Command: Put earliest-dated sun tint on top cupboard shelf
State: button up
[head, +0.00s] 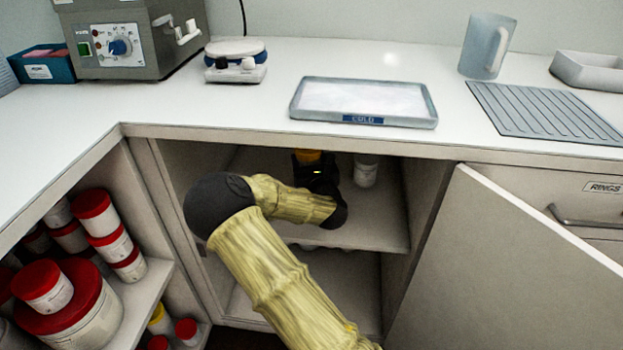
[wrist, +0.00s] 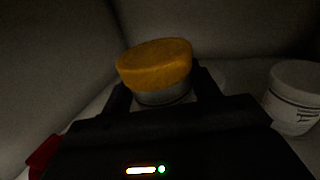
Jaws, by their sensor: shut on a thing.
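My gripper (head: 318,174) reaches into the open cupboard below the counter, over its top shelf (head: 372,222). It is shut on a jar with an orange-yellow lid (head: 308,156); in the wrist view the jar's lid (wrist: 155,62) and a strip of its pale body (wrist: 163,96) show between the fingers. The jar's base and any label or date are hidden. A white jar (head: 366,170) stands on the same shelf to the right; it also shows in the wrist view (wrist: 293,98), its label too small to read.
The open cupboard door (head: 500,270) stands at the right. Red-lidded tubs (head: 100,213) fill the left shelves. A lower shelf (head: 345,285) lies under the top one. On the counter are a tray marked COLD (head: 365,100), a scale (head: 236,60) and a jug (head: 487,45).

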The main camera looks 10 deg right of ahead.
jog(key=shift+d+r, duration=0.1)
jog(key=shift+d, duration=0.05)
jog(key=shift+f, duration=0.2)
notch_tip(320, 180, down, 5)
jog(key=shift+r+b, duration=0.15)
jog(key=shift+b, duration=1)
jog(key=o, duration=1.1)
